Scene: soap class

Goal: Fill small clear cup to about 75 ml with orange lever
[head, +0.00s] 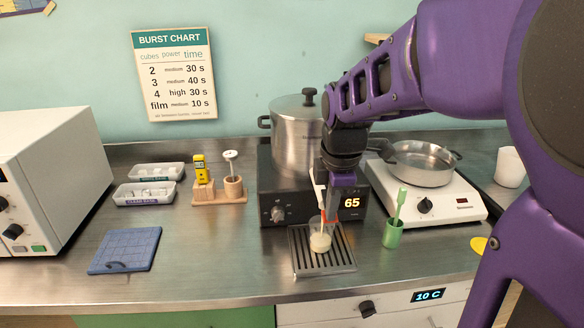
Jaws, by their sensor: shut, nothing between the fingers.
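A small clear cup (320,240) stands upright on the slatted drip tray, with pale cream-coloured contents low in it. The exact level is too small to read. My gripper (331,208) is shut with nothing between its fingers. It points down just above and behind the cup, in front of the black dispenser base (281,199). A small orange part (332,214), possibly the orange lever, shows at the fingertips. I cannot tell whether the gripper touches it. A white part (318,187) hangs just left of the gripper. My gripper and wrist hide much of the dispenser's front.
A steel pot (296,135) sits on the base, whose display (352,202) reads 65. A hot plate with a pan (423,165) and a green cup with a brush (393,233) stand right. A blue mat (125,250) lies left. Counter between mat and drip tray (322,262) is clear.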

